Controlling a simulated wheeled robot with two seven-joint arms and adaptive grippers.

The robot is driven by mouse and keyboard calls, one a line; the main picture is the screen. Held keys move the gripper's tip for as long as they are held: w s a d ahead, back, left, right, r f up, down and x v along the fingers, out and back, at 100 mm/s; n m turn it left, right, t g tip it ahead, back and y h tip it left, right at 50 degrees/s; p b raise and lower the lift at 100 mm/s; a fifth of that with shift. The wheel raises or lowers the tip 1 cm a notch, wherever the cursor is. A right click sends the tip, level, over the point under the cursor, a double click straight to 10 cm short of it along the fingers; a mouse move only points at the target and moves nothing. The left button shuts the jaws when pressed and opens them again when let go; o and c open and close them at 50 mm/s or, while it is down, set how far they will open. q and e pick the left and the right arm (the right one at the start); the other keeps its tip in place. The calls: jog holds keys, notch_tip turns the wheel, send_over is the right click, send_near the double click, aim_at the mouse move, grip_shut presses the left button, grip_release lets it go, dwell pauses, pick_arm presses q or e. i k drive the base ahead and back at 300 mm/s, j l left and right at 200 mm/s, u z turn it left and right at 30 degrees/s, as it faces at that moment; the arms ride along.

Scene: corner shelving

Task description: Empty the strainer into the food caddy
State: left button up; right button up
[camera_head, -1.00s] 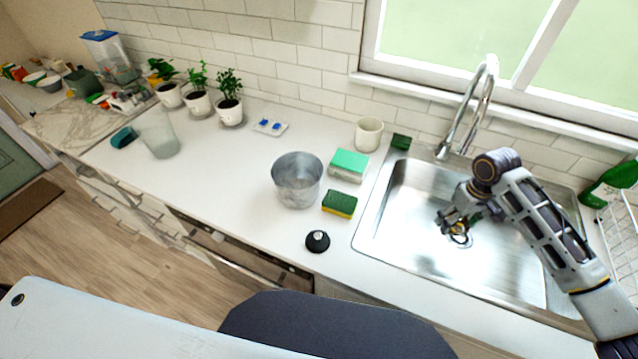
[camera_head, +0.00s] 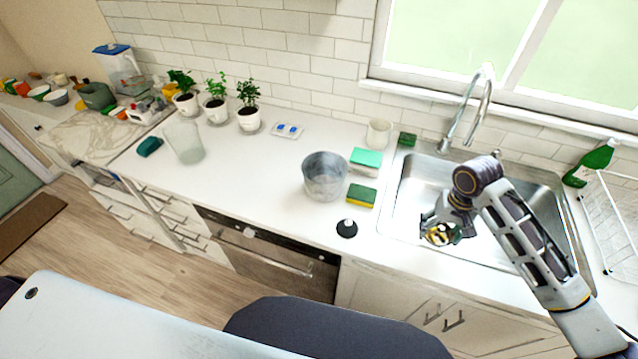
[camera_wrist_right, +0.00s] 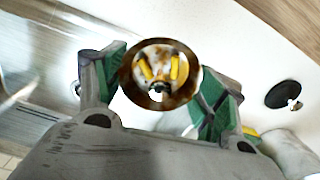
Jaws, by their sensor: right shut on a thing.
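The strainer (camera_head: 439,235) is a small round metal piece with brown and yellow scraps in it. My right gripper (camera_head: 436,229) is shut on it above the front left part of the sink. In the right wrist view the strainer (camera_wrist_right: 160,72) sits between the two green-padded fingers, its scraps facing the camera. A grey, open-topped metal bucket (camera_head: 325,177), which looks like the food caddy, stands upright on the counter left of the sink, apart from the gripper. Its inside bottom is hidden. My left gripper is not in view.
A green and yellow sponge (camera_head: 361,196) and a teal-topped box (camera_head: 365,161) stand between bucket and sink. A black knobbed disc (camera_head: 347,228) lies near the counter's front edge. The faucet (camera_head: 470,110) rises behind the sink (camera_head: 405,200).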

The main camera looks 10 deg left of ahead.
aim_at(324, 173)
jog(key=k+j+z, duration=0.1)
jog(key=j, duration=0.2)
jog(key=j+z, duration=0.15)
jog(key=j, duration=0.15)
jog(key=k+j+z, duration=0.1)
jog(key=j+z, duration=0.15)
jog(key=j, duration=0.3)
jog(key=k+j+z, duration=0.1)
jog(key=j, duration=0.3)
jog(key=k+j+z, duration=0.15)
jog(key=j, duration=0.25)
jog(key=i, duration=0.05)
